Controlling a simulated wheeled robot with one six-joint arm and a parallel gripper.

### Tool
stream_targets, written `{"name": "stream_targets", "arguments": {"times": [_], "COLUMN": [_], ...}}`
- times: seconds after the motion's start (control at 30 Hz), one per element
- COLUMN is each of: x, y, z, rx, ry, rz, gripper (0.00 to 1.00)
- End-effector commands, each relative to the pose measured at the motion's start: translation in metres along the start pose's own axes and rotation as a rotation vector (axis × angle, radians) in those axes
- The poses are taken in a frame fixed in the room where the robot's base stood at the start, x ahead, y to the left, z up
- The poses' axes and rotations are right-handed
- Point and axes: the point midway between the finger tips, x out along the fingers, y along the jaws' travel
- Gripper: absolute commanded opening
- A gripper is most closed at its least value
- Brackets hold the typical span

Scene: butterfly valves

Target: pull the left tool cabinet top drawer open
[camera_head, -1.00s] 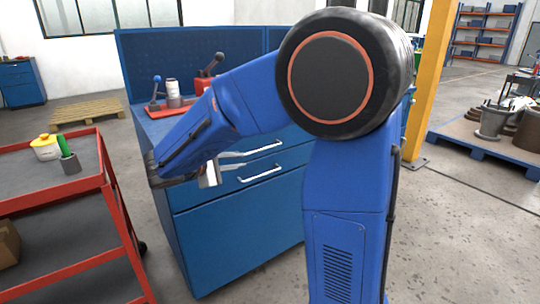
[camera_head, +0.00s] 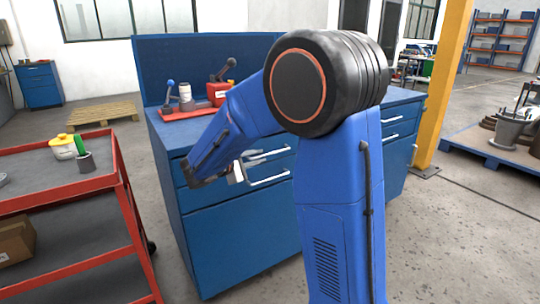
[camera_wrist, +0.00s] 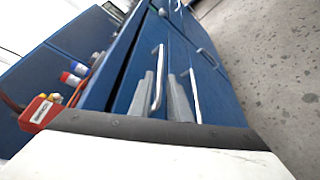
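The left tool cabinet (camera_head: 240,240) is blue and stands in front of me, with two bar handles near its top. The top drawer handle (camera_head: 270,153) is the upper one; it also shows in the wrist view (camera_wrist: 159,78). My gripper (camera_head: 243,168) is at the cabinet front by these handles, partly hidden behind my forearm. In the wrist view its two grey fingers (camera_wrist: 161,98) are apart, one on each side of the upper handle. Contact cannot be told. A dark gap shows beside the drawer front in the wrist view; whether the drawer is out is unclear.
A red cart (camera_head: 122,170) stands close on the left. A red tray (camera_head: 190,113) with tools lies on the cabinet top. A yellow post (camera_head: 442,90) stands to the right, with a blue pallet (camera_head: 500,155) beyond. Open floor lies on the right.

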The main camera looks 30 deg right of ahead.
Motion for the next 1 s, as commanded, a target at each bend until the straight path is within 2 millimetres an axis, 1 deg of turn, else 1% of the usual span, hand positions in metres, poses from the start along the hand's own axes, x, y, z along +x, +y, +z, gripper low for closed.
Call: {"name": "stream_targets", "arguments": {"times": [0.03, 0.2, 0.4, 0.6, 0.9, 1.0], "x": [0.010, 0.037, 0.063, 0.075, 0.076, 0.076], "y": [-0.001, -0.001, -0.001, 0.000, 0.000, 0.000], "z": [0.001, 0.000, 0.000, 0.000, 0.000, 0.000], "rx": [0.000, -0.001, -0.001, -0.001, -0.001, -0.001], "ry": [-0.002, -0.002, -0.002, 0.000, 0.001, 0.001], "rz": [-0.002, -0.002, -0.002, -0.001, 0.000, 0.000], "gripper": [0.17, 0.17, 0.17, 0.17, 0.17, 0.00]}}
